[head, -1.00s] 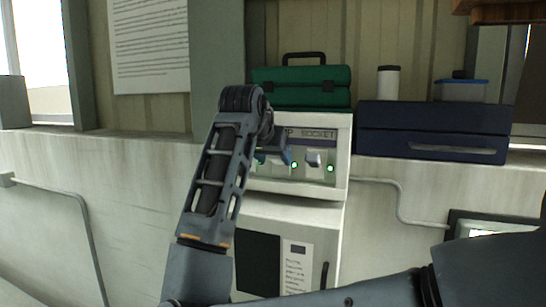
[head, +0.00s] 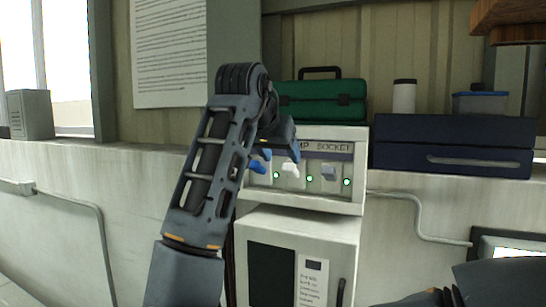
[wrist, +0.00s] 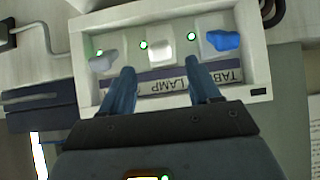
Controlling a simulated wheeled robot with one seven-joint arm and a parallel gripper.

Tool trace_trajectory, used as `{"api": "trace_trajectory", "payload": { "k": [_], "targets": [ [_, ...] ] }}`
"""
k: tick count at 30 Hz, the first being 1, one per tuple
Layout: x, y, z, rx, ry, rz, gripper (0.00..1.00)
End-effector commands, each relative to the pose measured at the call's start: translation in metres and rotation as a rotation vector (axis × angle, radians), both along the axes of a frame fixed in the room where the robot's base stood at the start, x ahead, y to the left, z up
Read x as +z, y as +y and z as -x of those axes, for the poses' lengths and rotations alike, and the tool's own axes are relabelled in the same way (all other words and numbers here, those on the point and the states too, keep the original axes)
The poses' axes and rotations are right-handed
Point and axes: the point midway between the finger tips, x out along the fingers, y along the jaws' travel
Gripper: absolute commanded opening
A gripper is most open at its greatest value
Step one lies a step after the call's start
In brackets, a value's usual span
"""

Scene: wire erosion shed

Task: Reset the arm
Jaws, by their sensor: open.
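My gripper (wrist: 163,80) is open, with nothing between its two blue-grey fingers. In the wrist view it is over the label strip of a white switch panel (wrist: 88,92), which appears upside down there. The panel has a blue switch (wrist: 222,40), a white switch (wrist: 160,50) and a grey switch (wrist: 102,62), each with a lit green light. In the head view my gripper (head: 284,142) is at the panel's upper left, partly covering its label.
A green case (head: 322,101) sits on the panel housing. A white cabinet (head: 340,235) stands below the panel. A conduit (head: 415,225) runs along the wall at right.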

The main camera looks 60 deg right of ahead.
Motion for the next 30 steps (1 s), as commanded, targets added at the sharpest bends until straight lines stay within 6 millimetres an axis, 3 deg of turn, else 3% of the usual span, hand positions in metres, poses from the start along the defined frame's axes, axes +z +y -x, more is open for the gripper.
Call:
{"api": "trace_trajectory", "payload": {
  "k": [14,23,30],
  "targets": [
    [-0.009,-0.002,-0.003,0.022,0.031,0.054,0.62],
    [-0.053,0.000,-0.023,0.187,0.164,0.329,0.62],
    [-0.095,0.018,-0.038,0.362,0.240,0.514,0.62]
  ]
}}
